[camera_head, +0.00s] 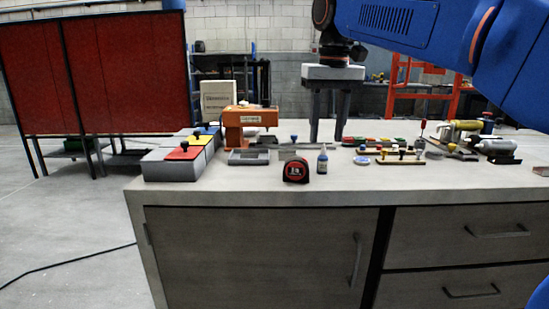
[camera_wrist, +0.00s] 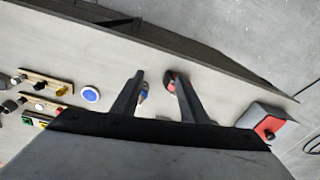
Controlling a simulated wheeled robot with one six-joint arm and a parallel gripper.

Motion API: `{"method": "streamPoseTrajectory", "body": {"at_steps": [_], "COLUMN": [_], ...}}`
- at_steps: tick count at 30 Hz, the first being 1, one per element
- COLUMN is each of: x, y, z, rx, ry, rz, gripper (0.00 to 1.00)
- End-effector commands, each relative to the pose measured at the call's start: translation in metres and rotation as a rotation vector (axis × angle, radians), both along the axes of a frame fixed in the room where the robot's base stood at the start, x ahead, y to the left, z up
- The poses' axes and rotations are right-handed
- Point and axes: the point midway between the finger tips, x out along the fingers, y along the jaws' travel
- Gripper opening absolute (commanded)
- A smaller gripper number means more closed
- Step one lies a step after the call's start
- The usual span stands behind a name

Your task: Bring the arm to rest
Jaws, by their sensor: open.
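My gripper (camera_head: 328,137) hangs from my blue arm over the workbench (camera_head: 340,190), its two dark fingers pointing down. The fingers stand apart and nothing shows held between them. In the wrist view my gripper (camera_wrist: 157,76) is also spread, with the bench top below. A small blue bottle (camera_head: 322,159) stands on the bench in front of the gripper in the head view; in the wrist view it (camera_wrist: 144,93) shows beside the left finger. A black and red tape measure (camera_head: 295,170) sits to its left, partly hidden by the right finger in the wrist view.
Grey boxes with red, yellow and blue tops (camera_head: 184,152) stand at the bench's left end, beside an orange machine (camera_head: 249,126) and a grey tray (camera_head: 249,158). Small parts on wooden strips (camera_head: 400,161) and tools (camera_head: 495,146) lie to the right. The bench's front strip is mostly clear.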

Motion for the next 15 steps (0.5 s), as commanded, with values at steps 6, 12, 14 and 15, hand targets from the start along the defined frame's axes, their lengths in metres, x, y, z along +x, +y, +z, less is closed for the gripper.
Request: {"method": "streamPoseTrajectory", "body": {"at_steps": [6, 12, 14, 15], "x": [-0.040, -0.083, -0.096, -0.105], "y": [-0.043, -0.079, -0.089, -0.095], "z": [-0.034, -0.077, -0.092, -0.103], "rx": [0.014, 0.025, 0.027, 0.028], "ry": [-0.055, -0.115, -0.132, -0.144], "rz": [-0.035, -0.067, -0.077, -0.083], "gripper": [0.40, 0.40, 0.40, 0.40]}}
